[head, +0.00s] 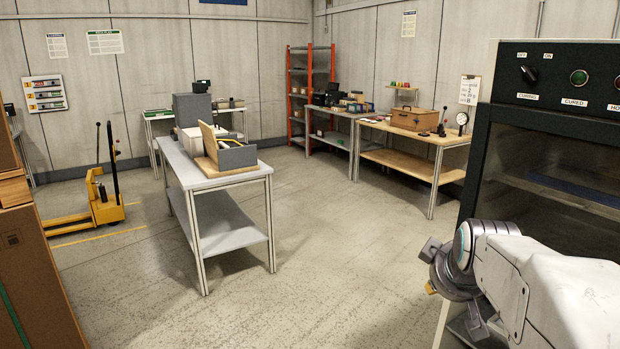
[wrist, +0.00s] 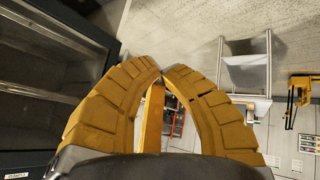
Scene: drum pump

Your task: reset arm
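My arm (head: 545,285) reaches in from the lower right in the head view, in front of the dark cabinet. Only its grey wrist end and a small yellowish bit show there; the fingers are mostly hidden. No drum pump can be made out in either view.
A dark oven-like cabinet (head: 500,138) stands close on the right. A grey table (head: 232,236) with boxes is mid-room. A wooden bench (head: 440,139) stands behind. A yellow pallet truck (head: 104,205) and cardboard boxes (head: 45,265) are left. The middle floor is clear.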

